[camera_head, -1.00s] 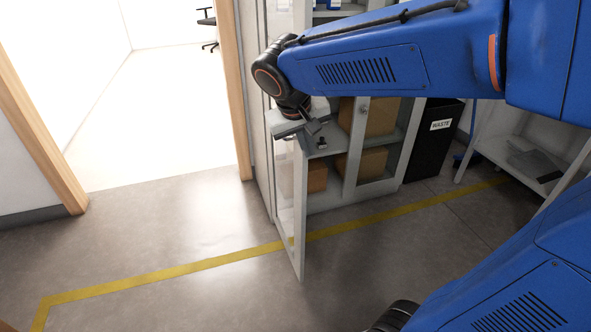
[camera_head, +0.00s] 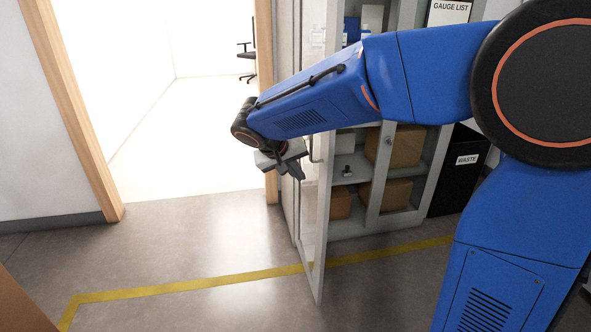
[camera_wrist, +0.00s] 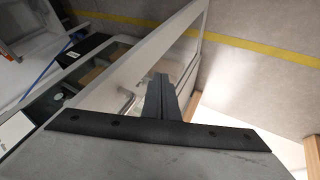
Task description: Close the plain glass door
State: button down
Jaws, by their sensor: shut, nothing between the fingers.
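The plain glass door (camera_head: 321,235) of the grey cabinet stands open, swung out into the room, its pale frame seen nearly edge-on. Its handle shows beside my gripper in the head view and near the fingers in the wrist view (camera_wrist: 126,98). My gripper (camera_head: 299,172) is shut and empty, at the left of the door, about handle height. In the wrist view the shut fingers (camera_wrist: 160,84) point toward the door's frame and glass (camera_wrist: 183,58). I cannot tell whether they touch it.
Cardboard boxes (camera_head: 400,145) stand on shelves inside. A black waste bin (camera_head: 459,180) is at the right. Clear floor with a yellow line (camera_head: 190,285) lies in front, beside an open doorway.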

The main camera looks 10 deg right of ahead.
aim_at(322, 185)
jog(key=shift+w+d+f, duration=0.3)
jog(key=shift+d+f, duration=0.35)
jog(key=shift+d, duration=0.4)
jog(key=shift+w+d+f, duration=0.35)
jog(key=shift+d+f, duration=0.25)
jog(key=shift+d, duration=0.45)
jog(key=shift+w+d+f, duration=0.3)
jog(key=shift+d+f, duration=0.35)
jog(key=shift+d, duration=0.4)
jog(key=shift+d, duration=0.1)
